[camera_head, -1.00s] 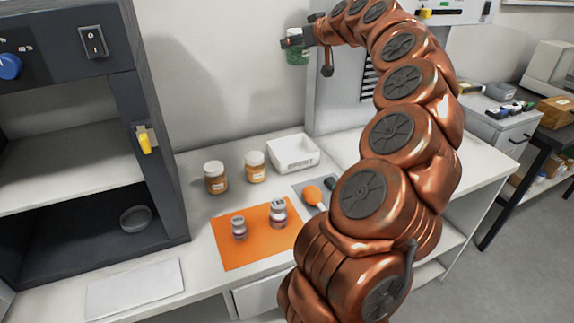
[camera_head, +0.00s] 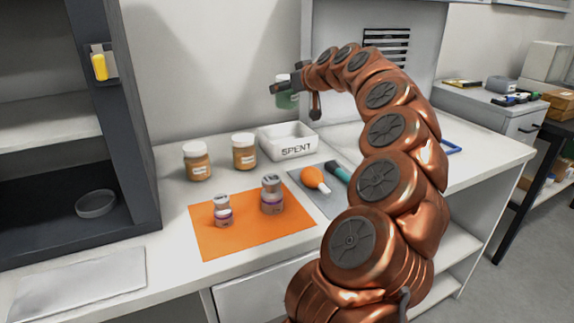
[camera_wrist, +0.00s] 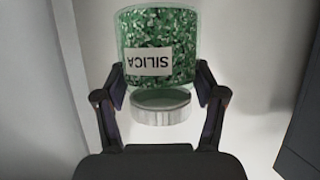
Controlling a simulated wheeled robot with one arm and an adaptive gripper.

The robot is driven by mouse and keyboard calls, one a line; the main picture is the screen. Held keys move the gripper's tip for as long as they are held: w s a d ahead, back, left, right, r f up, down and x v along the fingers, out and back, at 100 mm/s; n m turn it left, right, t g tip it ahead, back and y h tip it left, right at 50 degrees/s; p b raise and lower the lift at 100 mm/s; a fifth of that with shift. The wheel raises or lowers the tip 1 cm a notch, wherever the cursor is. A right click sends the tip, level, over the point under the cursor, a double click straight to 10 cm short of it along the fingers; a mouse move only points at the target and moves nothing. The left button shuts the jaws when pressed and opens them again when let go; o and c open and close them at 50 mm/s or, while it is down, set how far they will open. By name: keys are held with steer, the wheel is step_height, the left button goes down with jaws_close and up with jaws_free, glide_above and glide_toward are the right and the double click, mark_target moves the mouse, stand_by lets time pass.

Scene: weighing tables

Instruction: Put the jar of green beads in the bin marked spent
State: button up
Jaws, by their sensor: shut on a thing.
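My gripper (camera_head: 284,90) is shut on a jar of green beads (camera_head: 287,100), held in the air in front of the back wall. In the wrist view the jar (camera_wrist: 158,45) is clear glass with green granules, a pale lid and a label reading SILICA, upside down in that picture. The fingers (camera_wrist: 160,98) close on both sides of the jar near its lid. The white bin marked SPENT (camera_head: 290,151) stands on the bench below the jar, by the wall. Its inside looks empty from here.
Two amber jars with white lids (camera_head: 197,161) (camera_head: 244,151) stand left of the bin. An orange mat (camera_head: 235,241) bears two small vials. A grey mat (camera_head: 331,204) holds an orange-bulbed tool. A dark cabinet (camera_head: 130,120) stands at the left.

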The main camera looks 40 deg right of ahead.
mark_target(286, 98)
steer(key=shift+f+b, duration=0.95)
steer(key=shift+f, duration=0.65)
steer(key=shift+f+b, duration=0.5)
steer(key=shift+f, duration=4.25)
steer(key=shift+f, duration=0.25)
steer(key=o, duration=1.3)
steer(key=shift+o, duration=0.2)
steer(key=shift+r, duration=0.1)
steer(key=shift+r, duration=0.15)
steer(key=shift+s+r, duration=0.1)
steer(key=shift+s, duration=0.1)
steer(key=v, duration=1.1)
steer(key=shift+s, duration=0.3)
